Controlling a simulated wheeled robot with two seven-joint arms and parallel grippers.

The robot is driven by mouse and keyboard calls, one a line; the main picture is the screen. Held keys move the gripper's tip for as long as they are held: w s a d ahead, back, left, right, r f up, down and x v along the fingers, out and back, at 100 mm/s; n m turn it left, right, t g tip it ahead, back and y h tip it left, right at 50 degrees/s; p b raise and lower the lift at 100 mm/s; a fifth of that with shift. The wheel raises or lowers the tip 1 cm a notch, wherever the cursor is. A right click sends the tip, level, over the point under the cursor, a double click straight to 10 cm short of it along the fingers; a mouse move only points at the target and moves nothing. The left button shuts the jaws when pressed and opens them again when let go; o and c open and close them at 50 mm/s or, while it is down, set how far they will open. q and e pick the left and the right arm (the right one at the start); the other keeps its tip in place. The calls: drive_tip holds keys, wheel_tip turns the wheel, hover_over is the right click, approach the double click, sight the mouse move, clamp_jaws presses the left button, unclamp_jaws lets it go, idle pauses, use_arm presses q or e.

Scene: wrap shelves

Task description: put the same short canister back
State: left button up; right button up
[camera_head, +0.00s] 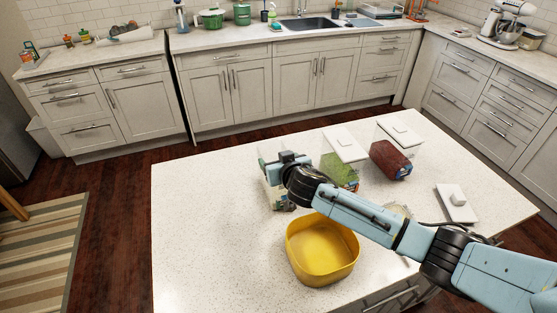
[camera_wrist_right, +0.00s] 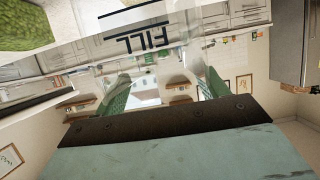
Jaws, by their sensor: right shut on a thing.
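My right gripper (camera_head: 278,165) reaches in from the right over the counter and is shut on a clear canister (camera_head: 271,191). The canister is at the left of the row, and my gripper and wrist hide most of its top. In the right wrist view, the two green fingers (camera_wrist_right: 163,92) stand apart with a clear wall between them, and dark "FILL" lettering (camera_wrist_right: 143,37) shows upside down. I cannot tell whether the canister's base touches the counter. My left gripper is not in view.
A canister with green contents (camera_head: 341,172) and one with dark red contents (camera_head: 391,160) stand to the right. A yellow bowl (camera_head: 322,252) is in front, under my forearm. A white lid (camera_head: 457,204) lies at right. The counter's left part (camera_head: 205,220) is clear.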

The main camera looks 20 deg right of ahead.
drive_tip(key=shift+r, duration=0.1)
drive_tip(key=shift+f, duration=0.2)
drive_tip(key=o, duration=2)
drive_tip(key=v, duration=1.2)
drive_tip(key=shift+r, duration=0.15)
